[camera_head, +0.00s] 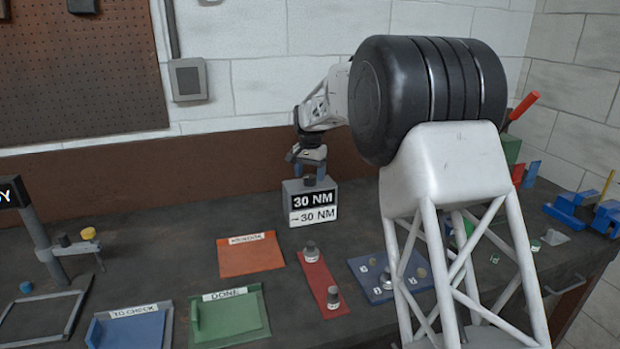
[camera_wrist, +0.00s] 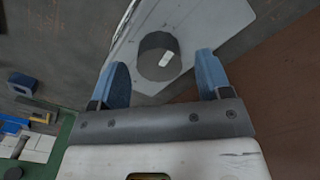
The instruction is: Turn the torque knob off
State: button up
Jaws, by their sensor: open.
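The torque knob (camera_wrist: 158,50) is a dark round knob with a white mark, on top of a grey box (camera_wrist: 205,25). In the head view the box (camera_head: 291,192) stands at the back of the bench, with "30 NM" and "~30 NM" labels on its front. The knob (camera_head: 311,180) is small and partly hidden there. My gripper (camera_head: 307,166) points down just above the box. In the wrist view its blue fingers (camera_wrist: 163,62) are open, one on each side of the knob, with visible gaps. I cannot tell whether either finger touches it.
An orange mat (camera_head: 250,260), a green "DONE" tray (camera_head: 260,317), a blue "TO CHECK" tray (camera_head: 168,315) and a red strip (camera_head: 315,272) with knob-like parts lie in front. A blue plate (camera_head: 362,262) holds small parts. The bench around the box is clear.

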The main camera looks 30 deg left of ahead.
jog(key=shift+f, duration=0.85)
jog(key=shift+c, duration=0.4)
jog(key=c, duration=0.8)
jog(key=shift+c, duration=0.2)
